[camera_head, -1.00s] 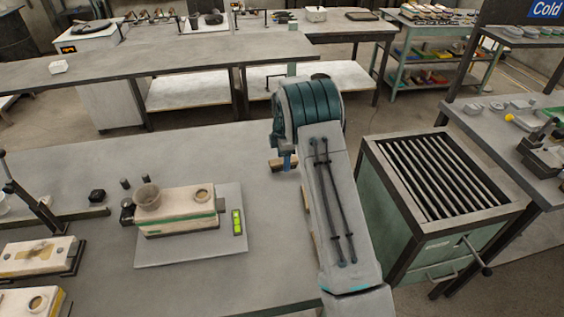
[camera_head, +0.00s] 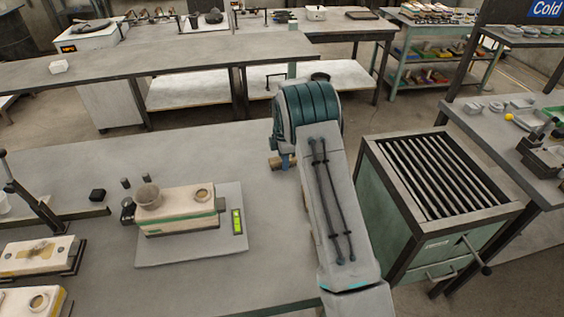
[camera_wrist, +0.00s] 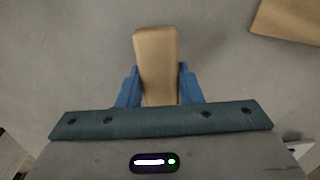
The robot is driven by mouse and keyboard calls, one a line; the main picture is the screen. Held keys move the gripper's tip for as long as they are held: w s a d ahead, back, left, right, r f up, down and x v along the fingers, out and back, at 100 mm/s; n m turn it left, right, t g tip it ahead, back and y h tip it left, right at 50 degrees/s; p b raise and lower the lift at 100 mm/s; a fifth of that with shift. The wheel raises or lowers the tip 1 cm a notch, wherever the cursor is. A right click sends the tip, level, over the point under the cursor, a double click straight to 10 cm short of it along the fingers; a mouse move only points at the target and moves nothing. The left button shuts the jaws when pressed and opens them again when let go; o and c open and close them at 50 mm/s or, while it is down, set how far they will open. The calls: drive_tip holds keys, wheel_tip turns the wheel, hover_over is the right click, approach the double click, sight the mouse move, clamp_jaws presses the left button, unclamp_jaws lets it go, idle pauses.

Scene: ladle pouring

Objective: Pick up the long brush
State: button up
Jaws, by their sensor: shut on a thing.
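The long brush shows as a tan wooden block or handle (camera_wrist: 157,50) between the blue fingers of my gripper (camera_wrist: 158,85) in the wrist view. The fingers press on both of its sides and its rounded end points away from my wrist. I cannot see bristles. In the head view a tan end of it (camera_head: 275,163) sticks out left of my gripper (camera_head: 285,161), close above the grey table (camera_head: 215,150). My arm hides the rest, and the exact gap to the table is hard to tell.
Another tan wooden piece (camera_wrist: 290,20) lies at the upper right of the wrist view. A mould block (camera_head: 178,226) with a cup (camera_head: 148,196) stands on a plate to the left. A green grated cabinet (camera_head: 400,225) stands to the right. The table's back middle is clear.

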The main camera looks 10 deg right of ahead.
wheel_tip(320, 180, up, 4)
drive_tip(key=shift+f+b, duration=0.1)
drive_tip(key=shift+b, duration=0.55)
drive_tip(key=s+d+r+b, duration=0.2)
drive_tip(key=s+d+r, duration=0.4)
drive_tip(key=d, duration=0.4)
drive_tip(key=shift+r, duration=0.4)
